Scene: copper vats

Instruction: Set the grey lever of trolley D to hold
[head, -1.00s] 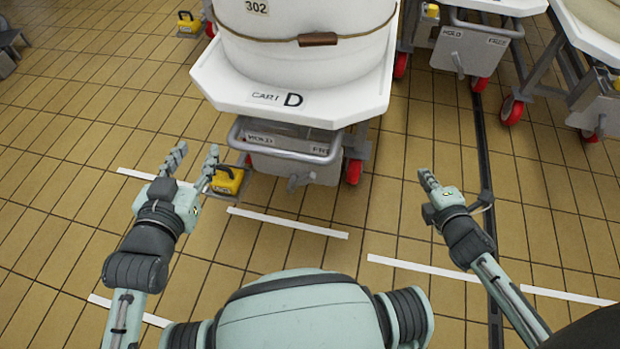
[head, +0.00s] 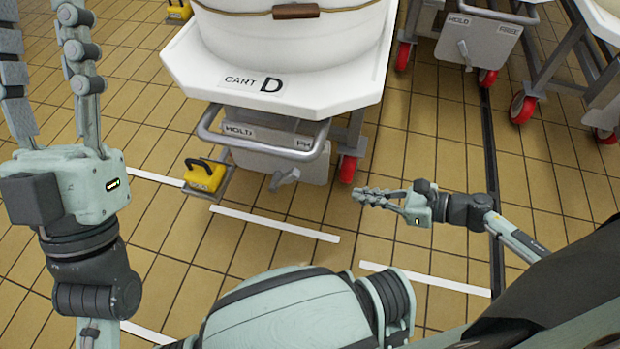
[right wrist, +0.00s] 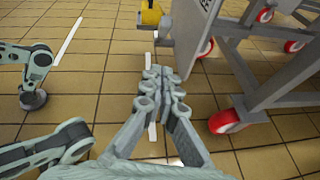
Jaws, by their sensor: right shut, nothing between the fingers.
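Trolley D (head: 300,95) stands upper centre in the head view, a white tray marked CART D bearing a white vat. On its grey plate (head: 255,158) below the push bar, HOLD is at left and a partly hidden label at right. The grey lever (head: 284,178) is at the plate's lower edge, its end slanting down-left; its exact setting is unclear. My right gripper (head: 358,194) is shut and empty, pointing left, right of the lever and apart from it. Its closed fingers also show in the right wrist view (right wrist: 165,74). My left gripper (head: 45,25) is open, empty and near the camera.
A yellow block with a black handle (head: 205,175) sits low at the trolley's left. A red wheel (head: 348,168) is at its right. Another trolley with a HOLD plate (head: 478,42) stands at upper right. White floor strips (head: 275,223) cross the open tiles in front.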

